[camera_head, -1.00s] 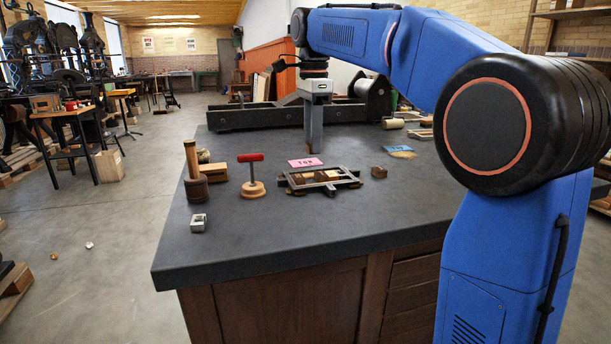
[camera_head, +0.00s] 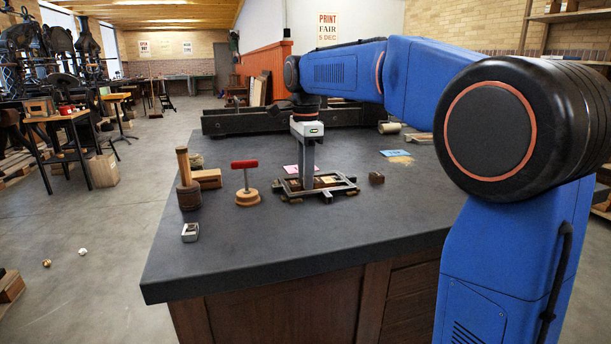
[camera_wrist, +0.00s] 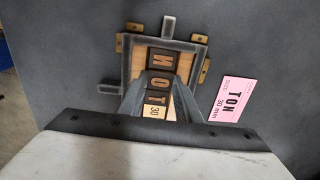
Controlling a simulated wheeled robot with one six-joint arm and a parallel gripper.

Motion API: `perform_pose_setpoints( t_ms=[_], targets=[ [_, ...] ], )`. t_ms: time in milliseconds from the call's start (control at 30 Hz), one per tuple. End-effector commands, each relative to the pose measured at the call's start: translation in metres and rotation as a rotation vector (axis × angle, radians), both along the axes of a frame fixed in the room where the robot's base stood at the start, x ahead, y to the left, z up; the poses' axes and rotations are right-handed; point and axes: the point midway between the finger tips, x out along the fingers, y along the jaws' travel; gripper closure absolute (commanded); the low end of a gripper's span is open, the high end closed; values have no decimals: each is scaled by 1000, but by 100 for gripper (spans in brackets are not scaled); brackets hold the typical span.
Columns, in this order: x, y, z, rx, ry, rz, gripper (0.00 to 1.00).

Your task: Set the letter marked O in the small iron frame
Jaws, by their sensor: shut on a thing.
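The small iron frame (camera_head: 343,191) lies on the dark bench top, and it also fills the middle of the wrist view (camera_wrist: 125,62). My gripper (camera_head: 307,187) points straight down at the frame, its fingers over the opening. In the wrist view my gripper (camera_wrist: 156,84) is shut on the dark block marked O (camera_wrist: 157,80). This block lines up with the block marked N (camera_wrist: 162,58) above it and a block like T (camera_wrist: 155,97) below it. I cannot tell whether the O block rests on the frame's floor. The fingers partly hide the row.
A pink card reading TON (camera_wrist: 232,98) lies beside the frame. A small brown block (camera_head: 376,178) stands right of it. A red-handled tool (camera_head: 246,180), a mallet (camera_head: 188,182) and a small metal piece (camera_head: 190,232) stand to the left. The front bench top is clear.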

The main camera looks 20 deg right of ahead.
Motion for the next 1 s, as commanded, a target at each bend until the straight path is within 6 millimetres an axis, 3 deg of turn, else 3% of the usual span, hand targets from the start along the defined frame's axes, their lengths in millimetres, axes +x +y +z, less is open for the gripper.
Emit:
perform_pose_setpoints(
  t_ms=[867, 900, 933, 1000],
  targets=[
    [0, 0, -20, -1, 12, 0, 90],
    [0, 0, -20, -1, 13, 0, 60],
    [0, 0, -20, -1, 13, 0, 53],
    [0, 0, -20, -1, 13, 0, 51]
  ],
)
